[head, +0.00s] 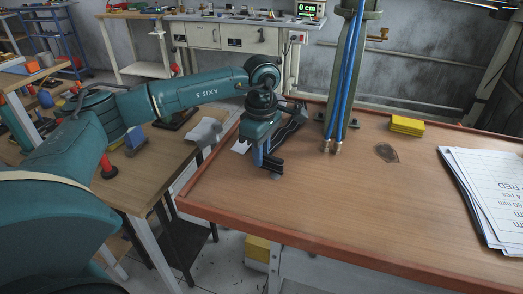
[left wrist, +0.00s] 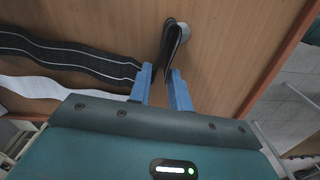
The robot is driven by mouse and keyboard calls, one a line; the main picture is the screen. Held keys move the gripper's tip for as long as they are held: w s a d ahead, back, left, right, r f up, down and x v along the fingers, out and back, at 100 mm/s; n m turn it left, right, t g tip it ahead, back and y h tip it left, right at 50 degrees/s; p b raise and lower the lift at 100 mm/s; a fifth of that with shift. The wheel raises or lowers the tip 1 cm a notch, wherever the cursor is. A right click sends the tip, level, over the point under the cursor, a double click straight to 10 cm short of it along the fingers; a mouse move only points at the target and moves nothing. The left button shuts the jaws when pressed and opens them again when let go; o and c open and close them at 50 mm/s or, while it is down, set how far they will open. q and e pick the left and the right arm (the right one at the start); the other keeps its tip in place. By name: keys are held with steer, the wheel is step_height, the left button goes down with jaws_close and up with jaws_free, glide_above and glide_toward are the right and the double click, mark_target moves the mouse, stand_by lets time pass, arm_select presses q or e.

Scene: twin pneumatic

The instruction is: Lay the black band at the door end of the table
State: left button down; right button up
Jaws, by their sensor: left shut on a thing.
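My left gripper (head: 268,168) is low over the left corner of the brown table (head: 330,215), with blue fingers pointing down. In the left wrist view, its fingers (left wrist: 162,88) are shut on a narrow folded black band (left wrist: 171,45), which stands out past the fingertips as a loop. In the head view the held band is mostly hidden by the gripper, and I cannot tell whether it touches the table. My right gripper is in neither view.
A wavy striped black strip (left wrist: 60,52) and a white strip (left wrist: 35,90) lie beside the gripper. A green post with blue hoses (head: 345,75) stands behind it. A yellow stack (head: 407,125), dark patch (head: 386,152) and papers (head: 490,185) lie right. The table's front middle is clear.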

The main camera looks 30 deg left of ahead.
arm_select(q)
steer(key=c, duration=1.3)
jaws_free()
step_height(320, 180, up, 12)
